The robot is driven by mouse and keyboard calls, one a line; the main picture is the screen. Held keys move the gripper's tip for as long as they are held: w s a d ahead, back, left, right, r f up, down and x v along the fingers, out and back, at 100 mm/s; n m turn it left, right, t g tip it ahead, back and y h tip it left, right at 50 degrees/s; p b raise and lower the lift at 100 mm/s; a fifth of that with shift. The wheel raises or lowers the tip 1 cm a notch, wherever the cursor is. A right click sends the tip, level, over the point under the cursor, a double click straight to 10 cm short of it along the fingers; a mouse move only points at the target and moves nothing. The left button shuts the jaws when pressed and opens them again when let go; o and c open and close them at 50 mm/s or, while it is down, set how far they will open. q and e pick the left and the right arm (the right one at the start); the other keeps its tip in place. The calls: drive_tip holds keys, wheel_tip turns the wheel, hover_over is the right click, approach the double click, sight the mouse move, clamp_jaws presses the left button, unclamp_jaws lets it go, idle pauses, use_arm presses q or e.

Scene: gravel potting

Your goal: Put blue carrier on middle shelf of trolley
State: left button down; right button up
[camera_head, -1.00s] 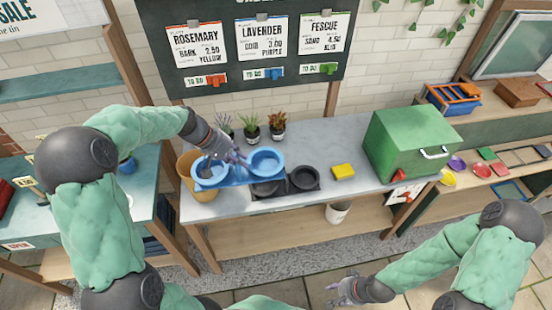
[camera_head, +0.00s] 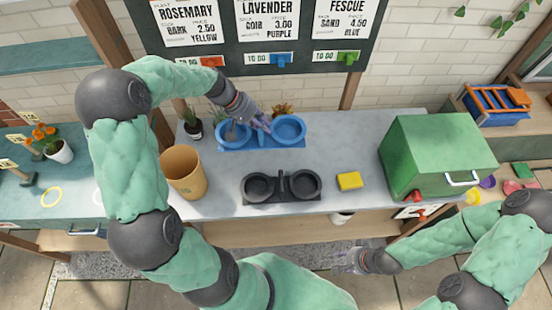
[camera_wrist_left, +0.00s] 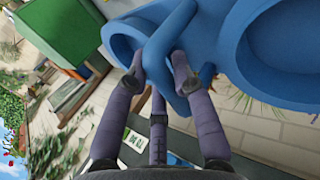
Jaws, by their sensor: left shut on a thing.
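The blue carrier (camera_head: 290,132), with two round cups joined by a handle in the middle, is towards the back of the grey worktop in the head view. My left gripper (camera_head: 262,124) is shut on its handle. In the left wrist view the fingers (camera_wrist_left: 165,65) close around the handle of the blue carrier (camera_wrist_left: 275,55), with a cup on each side. I cannot tell whether the carrier's underside touches the worktop. My right gripper (camera_head: 347,262) is empty with its fingers apart, in front of the worktop at lower right. I cannot make out a trolley or its middle shelf.
On the grey worktop (camera_head: 355,140) stand a tan pot (camera_head: 184,172), a black carrier (camera_head: 282,187), a yellow sponge (camera_head: 349,181) and a green box (camera_head: 435,150). Small potted plants (camera_head: 192,127) stand at the back near the blue carrier. A teal table is at left.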

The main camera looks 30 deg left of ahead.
use_arm(q)
drive_tip(key=shift+w+f+b, duration=0.15)
drive_tip(key=shift+f+b, duration=1.25)
drive_tip(key=shift+f, duration=3.3)
drive_tip(key=shift+w+f+b, duration=0.1)
drive_tip(key=shift+f+b, duration=1.3)
drive_tip(key=shift+f, duration=3.25)
drive_tip(key=c, duration=1.4)
unclamp_jaws()
drive_tip(key=shift+f, duration=0.15)
drive_tip(key=o, duration=0.4)
drive_tip(key=shift+s, duration=0.1)
drive_tip(key=shift+c, duration=0.2)
